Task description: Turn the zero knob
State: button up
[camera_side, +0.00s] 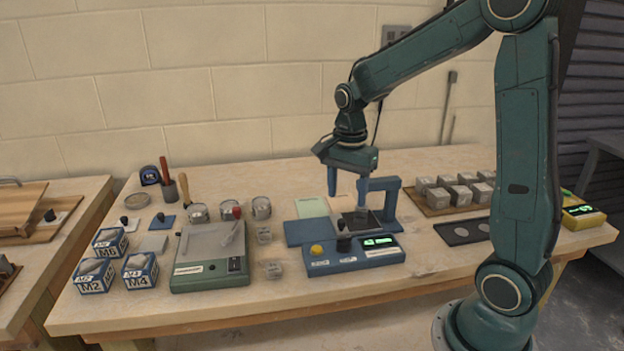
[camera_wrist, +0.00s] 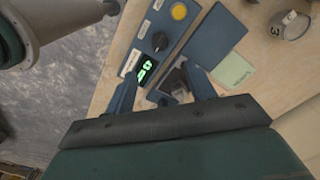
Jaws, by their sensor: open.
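The black knob (camera_side: 344,243) stands upright on the front panel of a blue device (camera_side: 357,261), between a yellow button (camera_side: 316,249) and a lit green display (camera_side: 378,241). In the wrist view the knob (camera_wrist: 159,42) lies beyond the fingers, beside the yellow button (camera_wrist: 179,11). My gripper (camera_side: 346,197) points down above the device, a little behind and above the knob and apart from it. Its two fingers also show spread in the wrist view (camera_wrist: 163,84), with nothing held between them. The writing on the panel is too small to read.
Grey blocks (camera_side: 467,178) on a board are at the right.

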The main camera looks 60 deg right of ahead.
aim_at(344, 237)
notch_tip(344, 237, down, 13)
jog(key=shift+r, duration=0.1)
dwell(0.6)
jog(key=c, duration=1)
